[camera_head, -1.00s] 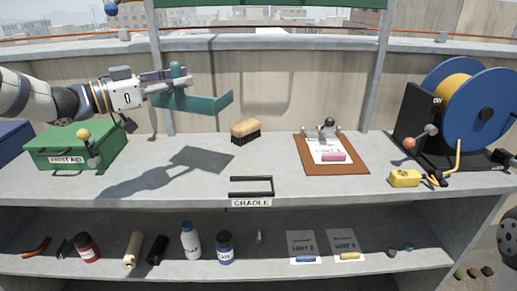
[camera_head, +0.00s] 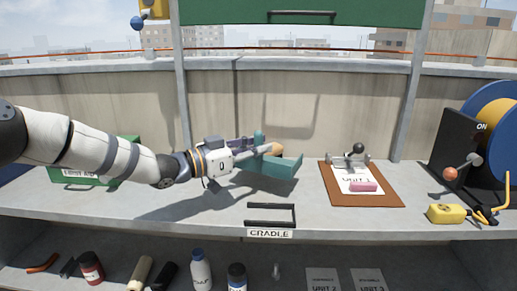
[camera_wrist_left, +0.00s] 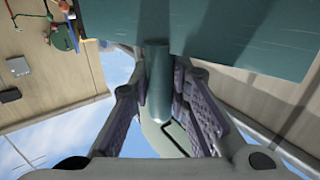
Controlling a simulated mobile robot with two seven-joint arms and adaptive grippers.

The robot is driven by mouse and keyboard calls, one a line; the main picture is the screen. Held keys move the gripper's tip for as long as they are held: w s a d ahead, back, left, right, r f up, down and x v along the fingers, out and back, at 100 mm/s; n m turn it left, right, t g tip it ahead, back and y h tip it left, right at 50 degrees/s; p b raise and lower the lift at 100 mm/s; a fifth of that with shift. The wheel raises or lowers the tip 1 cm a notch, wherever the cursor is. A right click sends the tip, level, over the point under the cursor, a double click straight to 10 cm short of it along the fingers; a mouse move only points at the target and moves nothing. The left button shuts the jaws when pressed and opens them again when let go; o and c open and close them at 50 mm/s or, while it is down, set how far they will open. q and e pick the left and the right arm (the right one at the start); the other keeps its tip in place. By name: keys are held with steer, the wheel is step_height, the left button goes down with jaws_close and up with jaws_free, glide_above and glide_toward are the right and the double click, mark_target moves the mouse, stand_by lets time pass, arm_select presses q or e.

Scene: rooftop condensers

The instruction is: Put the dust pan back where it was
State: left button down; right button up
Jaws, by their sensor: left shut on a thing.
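The teal dust pan (camera_head: 280,174) is in my left gripper (camera_head: 252,153), above the worktop and behind the cradle in the head view. The fingers are shut on its upright handle, which shows between the finger pads in the left wrist view (camera_wrist_left: 158,80). The pan's broad plate (camera_wrist_left: 250,35) fills the top of that view. A black frame labelled CRADLE (camera_head: 271,224) sits empty at the worktop's front edge, apart from the pan. My right gripper is not in view.
A brush (camera_head: 276,148) is mostly hidden behind the pan. A clipboard (camera_head: 384,199) lies to the right, with a cable reel (camera_head: 490,120) beyond it. A green first aid box (camera_head: 78,177) is behind my left arm. Bottles stand on the lower shelf.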

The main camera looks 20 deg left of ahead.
arm_select(q)
steer(key=shift+f, duration=0.15)
steer(key=c, duration=1.5)
jaws_free()
steer(key=shift+s+a+r, duration=0.1)
steer(key=shift+r, duration=0.25)
steer(key=p+v, duration=0.2)
steer(key=v, duration=0.9)
steer(key=shift+s+a+f, duration=0.1)
steer(key=shift+s+a, duration=0.1)
steer(key=shift+s, duration=0.15)
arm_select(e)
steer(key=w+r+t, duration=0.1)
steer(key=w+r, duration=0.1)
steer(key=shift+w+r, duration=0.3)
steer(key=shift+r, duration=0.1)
